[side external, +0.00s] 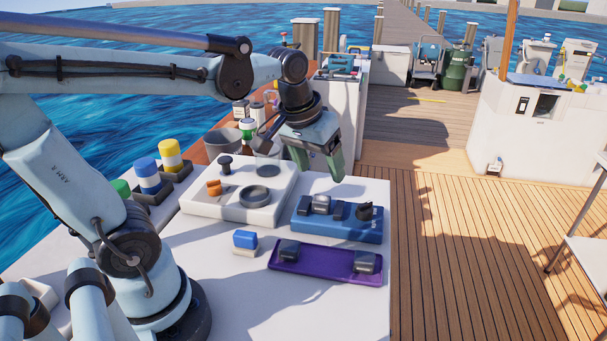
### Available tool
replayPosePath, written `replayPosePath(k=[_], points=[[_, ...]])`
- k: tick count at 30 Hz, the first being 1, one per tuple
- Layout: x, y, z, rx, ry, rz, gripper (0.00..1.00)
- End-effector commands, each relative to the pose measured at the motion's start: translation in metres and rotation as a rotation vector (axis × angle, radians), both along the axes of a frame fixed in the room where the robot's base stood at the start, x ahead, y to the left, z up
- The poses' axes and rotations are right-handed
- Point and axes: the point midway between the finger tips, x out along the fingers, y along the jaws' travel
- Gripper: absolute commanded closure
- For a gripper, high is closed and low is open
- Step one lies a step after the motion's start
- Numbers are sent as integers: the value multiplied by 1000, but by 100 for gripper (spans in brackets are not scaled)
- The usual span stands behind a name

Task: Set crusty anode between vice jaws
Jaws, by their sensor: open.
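The blue vice (338,228) lies on the white bench, with dark upright jaws (339,210) and a black knob (365,210) at its right end. A grey block (321,203) shows among the jaws; I cannot tell if it is the crusty anode or how it is seated. Crust is too small to make out. My gripper (318,168) is open and empty, above and behind the vice, with green fingers pointing down.
A white panel (215,204) with a dark ring, an orange knob and a black knob stands left of the vice. A blue-topped block (245,242) lies left of the tray. Blue and yellow jars (171,156) and a grey bucket (221,143) stand farther back. The bench front is clear.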

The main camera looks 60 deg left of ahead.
Motion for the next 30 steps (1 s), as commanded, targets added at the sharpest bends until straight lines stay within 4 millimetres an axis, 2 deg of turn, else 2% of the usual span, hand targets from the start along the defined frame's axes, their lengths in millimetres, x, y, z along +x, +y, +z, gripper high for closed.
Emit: replayPosePath(k=[3, 9, 15, 30], points=[[-19, -15, -11, 45, -102, -129, 28], [-36, -29, -27, 109, -231, -282, 28], [-41, -34, -33, 135, -277, -334, 28], [-41, -34, -33, 134, -277, -332, 28]])
